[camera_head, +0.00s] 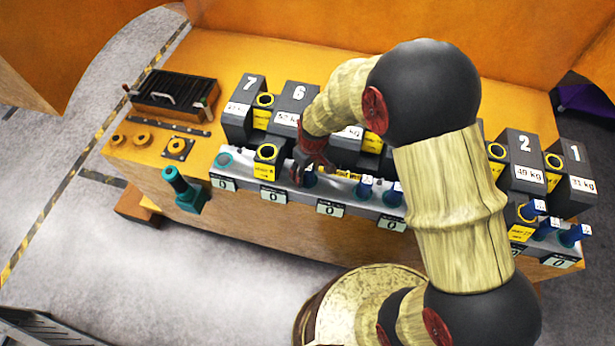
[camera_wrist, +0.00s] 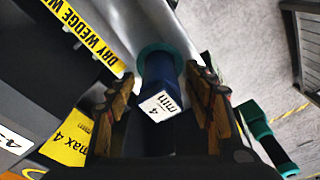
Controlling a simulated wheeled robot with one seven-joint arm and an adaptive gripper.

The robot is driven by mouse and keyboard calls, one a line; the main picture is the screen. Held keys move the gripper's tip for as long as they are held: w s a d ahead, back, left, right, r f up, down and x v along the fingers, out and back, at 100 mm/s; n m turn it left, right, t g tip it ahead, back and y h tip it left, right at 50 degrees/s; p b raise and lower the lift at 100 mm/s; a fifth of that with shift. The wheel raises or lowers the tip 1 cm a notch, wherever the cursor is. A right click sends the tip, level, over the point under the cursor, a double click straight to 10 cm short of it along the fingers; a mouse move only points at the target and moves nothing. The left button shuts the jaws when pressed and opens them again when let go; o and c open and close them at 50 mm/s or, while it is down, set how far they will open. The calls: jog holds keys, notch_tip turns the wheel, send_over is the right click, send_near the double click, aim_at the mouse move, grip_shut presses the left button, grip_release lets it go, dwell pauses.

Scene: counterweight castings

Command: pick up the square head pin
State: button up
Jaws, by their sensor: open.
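A dark blue pin (camera_wrist: 159,83) with a square white end face marked "min 4" stands in a teal collar (camera_wrist: 165,50) in the wrist view. It looks like the square head pin, though the head's shape is partly hidden by the label. My gripper (camera_wrist: 164,92) is open, with one finger on each side of the pin and gaps visible between. In the head view my gripper (camera_head: 309,168) is low over the grey rail (camera_head: 300,199) at the front of the bench. The pin's lower end is hidden, and my arm covers part of the rail.
Numbered dark castings (camera_head: 292,98) stand behind the rail, close to my gripper. Other blue pins (camera_head: 393,195) stand along the rail to the right. A teal fitting (camera_head: 180,187) projects at the bench's left front.

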jog(key=shift+f, duration=0.4)
jog(key=shift+c, duration=0.7)
jog(key=c, duration=1.1)
grip_shut()
